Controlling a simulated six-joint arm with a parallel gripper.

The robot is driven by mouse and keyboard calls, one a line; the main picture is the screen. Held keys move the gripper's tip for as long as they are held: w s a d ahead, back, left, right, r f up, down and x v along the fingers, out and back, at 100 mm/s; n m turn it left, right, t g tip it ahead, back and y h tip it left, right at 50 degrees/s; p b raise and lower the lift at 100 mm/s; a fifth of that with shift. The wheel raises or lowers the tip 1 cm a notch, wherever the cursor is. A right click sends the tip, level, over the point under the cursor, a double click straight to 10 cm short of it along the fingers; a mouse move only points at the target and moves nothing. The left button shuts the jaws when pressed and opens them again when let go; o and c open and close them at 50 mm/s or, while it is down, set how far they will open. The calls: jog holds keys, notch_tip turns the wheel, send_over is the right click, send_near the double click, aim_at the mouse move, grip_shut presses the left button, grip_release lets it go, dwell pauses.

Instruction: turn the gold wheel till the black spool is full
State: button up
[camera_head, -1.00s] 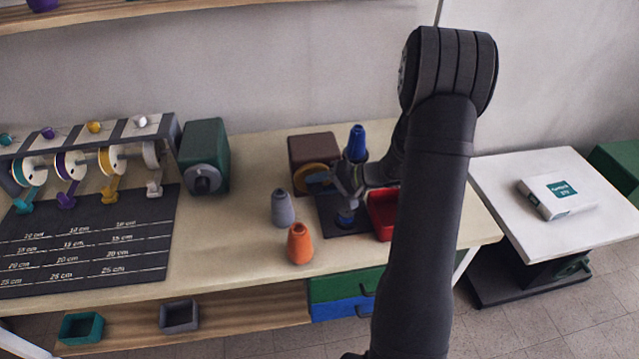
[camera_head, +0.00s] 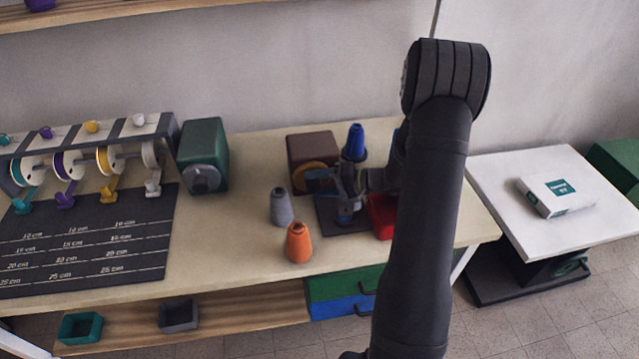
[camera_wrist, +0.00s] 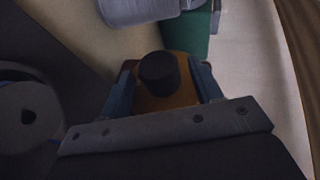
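The gold wheel (camera_head: 298,180) is on the front of a brown box (camera_head: 312,147) in the head view. In the wrist view its gold face (camera_wrist: 180,98) carries a dark round knob (camera_wrist: 158,73). My gripper (camera_head: 318,178) is at the wheel. In the wrist view my gripper (camera_wrist: 163,70) has its two blue fingers either side of the knob, with gaps showing, so it looks open. A dark round part with a hole (camera_wrist: 28,115) shows at left in the wrist view; I cannot tell whether it is the black spool, or how full it is.
A blue cone (camera_head: 355,142) stands behind my gripper. Grey (camera_head: 281,207) and orange (camera_head: 299,243) cones stand in front. A red bin (camera_head: 382,218) is at right. A green box (camera_head: 203,155) and a rack of levers (camera_head: 90,145) stand left.

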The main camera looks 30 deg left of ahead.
jog(key=v, duration=1.7)
jog(key=shift+w+d, duration=0.15)
jog(key=shift+w, duration=0.05)
jog(key=s+a+r+n+t+h, duration=0.2)
jog(key=s+a+r+t+h, duration=0.4)
jog(key=r, duration=0.4)
jog(key=shift+g+h, duration=0.4)
jog(key=shift+g, duration=0.1)
jog(key=x, duration=1.7)
jog(key=shift+s+a+f, duration=0.15)
jog(key=shift+s+a, duration=0.15)
jog(key=shift+s, duration=0.05)
jog(key=c, duration=1)
